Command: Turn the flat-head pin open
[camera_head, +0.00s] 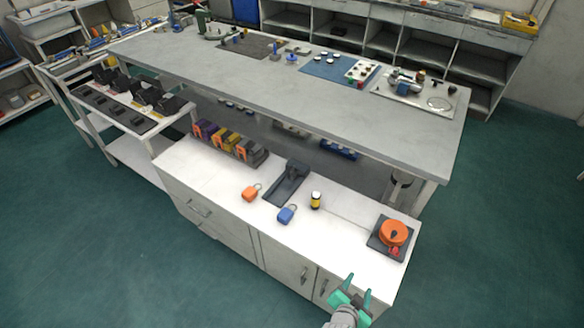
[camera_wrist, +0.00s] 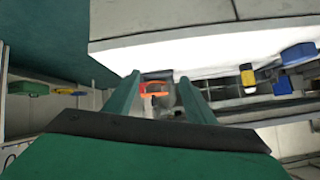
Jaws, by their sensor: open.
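An orange round part (camera_head: 394,232) sits on a dark square base (camera_head: 380,246) at the right end of the white cabinet top. A small red piece (camera_head: 394,251) is at its front edge. I cannot make out which part is the flat-head pin. My green gripper (camera_head: 358,288) is open and empty, in front of the cabinet's right end and apart from the orange part. In the wrist view, an orange part (camera_wrist: 155,88) shows between the two fingertips, farther off; the fingers hide some of its surroundings.
The white top also holds an orange padlock (camera_head: 250,194), a blue padlock (camera_head: 286,215), a yellow-black cylinder (camera_head: 316,200) and a dark tray (camera_head: 287,184). A long grey bench (camera_head: 300,95) stands behind. The green floor in front is clear.

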